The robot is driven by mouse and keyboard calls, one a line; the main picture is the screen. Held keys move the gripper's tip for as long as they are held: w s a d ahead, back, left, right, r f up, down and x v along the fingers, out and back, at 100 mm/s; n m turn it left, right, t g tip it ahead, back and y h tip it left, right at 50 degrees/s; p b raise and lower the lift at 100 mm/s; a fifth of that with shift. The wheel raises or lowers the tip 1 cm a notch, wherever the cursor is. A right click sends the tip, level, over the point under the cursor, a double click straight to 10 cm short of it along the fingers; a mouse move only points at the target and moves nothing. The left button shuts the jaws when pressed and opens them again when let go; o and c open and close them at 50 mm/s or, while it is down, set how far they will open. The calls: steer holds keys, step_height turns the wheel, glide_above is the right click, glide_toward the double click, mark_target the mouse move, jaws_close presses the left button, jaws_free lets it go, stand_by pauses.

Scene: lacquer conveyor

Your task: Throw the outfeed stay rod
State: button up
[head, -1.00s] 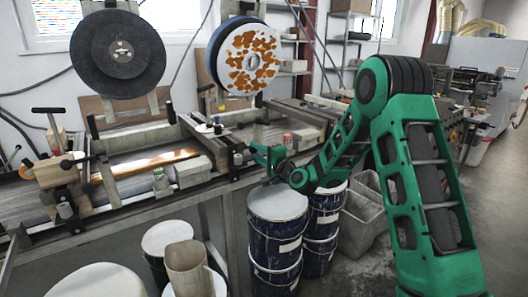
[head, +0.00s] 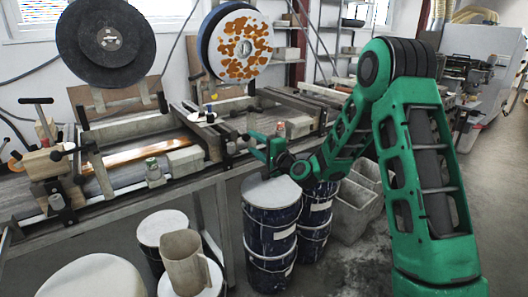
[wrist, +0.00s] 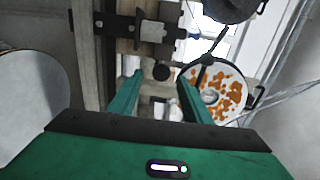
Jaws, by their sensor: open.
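My gripper (head: 252,143) is at the right part of the conveyor's near rail, above and behind a dark blue drum. In the wrist view my gripper (wrist: 160,80) has its two green fingers apart with nothing held between them. A black round knob (wrist: 161,71) shows between the fingertips, in front of the pale rail; it does not touch either finger as far as I can tell. I cannot tell surely which part is the outfeed stay rod; this knob may belong to it. In the head view that spot is small and partly hidden by the fingers.
The conveyor (head: 110,187) runs along the left, with a black disc (head: 106,44) and an orange-spotted disc (head: 240,47) above it. The floor at right is clear.

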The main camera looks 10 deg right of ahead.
steer(key=v, duration=0.7)
steer(key=shift+s+d, duration=0.2)
steer(key=shift+s, duration=0.2)
